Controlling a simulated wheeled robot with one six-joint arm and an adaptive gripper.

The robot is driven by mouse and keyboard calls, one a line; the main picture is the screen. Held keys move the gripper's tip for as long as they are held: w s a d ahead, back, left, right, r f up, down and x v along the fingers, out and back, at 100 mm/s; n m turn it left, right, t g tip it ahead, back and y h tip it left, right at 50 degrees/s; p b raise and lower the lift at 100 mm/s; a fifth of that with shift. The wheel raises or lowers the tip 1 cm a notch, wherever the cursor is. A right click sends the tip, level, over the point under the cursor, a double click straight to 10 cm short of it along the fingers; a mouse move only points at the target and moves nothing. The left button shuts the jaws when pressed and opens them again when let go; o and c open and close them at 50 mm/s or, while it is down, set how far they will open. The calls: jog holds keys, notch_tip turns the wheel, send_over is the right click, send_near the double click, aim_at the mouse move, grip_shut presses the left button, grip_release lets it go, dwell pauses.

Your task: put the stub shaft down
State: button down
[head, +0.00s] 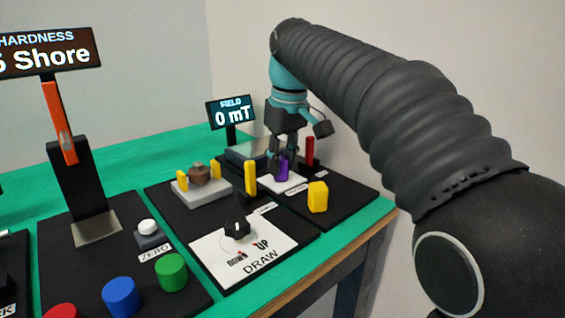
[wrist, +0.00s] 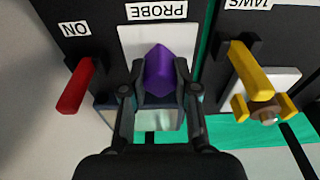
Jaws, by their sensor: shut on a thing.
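My gripper (head: 284,153) is shut on a purple faceted piece, the stub shaft as I take it (head: 283,169). The wrist view shows the stub shaft (wrist: 158,72) upright between my two fingertips (wrist: 159,82). It is over the white plate (wrist: 130,40) with the PROBE label. In the head view its lower end is at the white plate (head: 296,186), but I cannot tell whether it touches. My fingers hide part of its sides.
A red lever (wrist: 75,87) stands on one side of the plate, a yellow lever (head: 250,180) on the other. A brown part (head: 200,174) sits between yellow jaws. A yellow block (head: 318,197) stands near the plate. A FIELD display (head: 231,113) reads 0 mT.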

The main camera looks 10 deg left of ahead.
jog(key=shift+f, duration=0.15)
jog(key=c, duration=0.9)
grip_release()
jog(key=r, duration=0.4)
jog(key=d+r, duration=0.1)
jog(key=r, duration=0.3)
jog(key=s+r+p, duration=0.1)
jog(key=r, duration=0.3)
jog(key=shift+d+r, duration=0.15)
jog(key=shift+d, duration=0.1)
